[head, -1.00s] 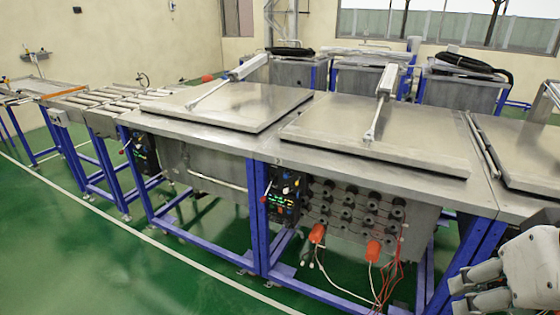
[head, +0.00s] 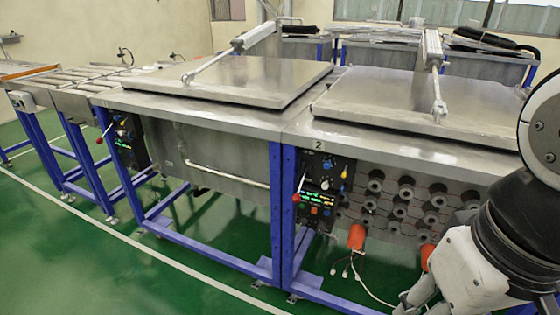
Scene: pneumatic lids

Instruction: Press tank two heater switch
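The tank two control panel (head: 322,190) is a black box on the front of the tank marked with a "2" label (head: 318,145). It carries a red-tipped lever, green lit displays, a blue knob and several small coloured buttons. Which of them is the heater switch is too small to tell. My gripper (head: 412,305) shows at the bottom right, cut by the frame edge, to the right of the panel and apart from it. Its fingertips are partly out of view, so its opening is unclear.
The closed tank two lid (head: 395,100) lies on top. Green floor (head: 150,275) is clear in front.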

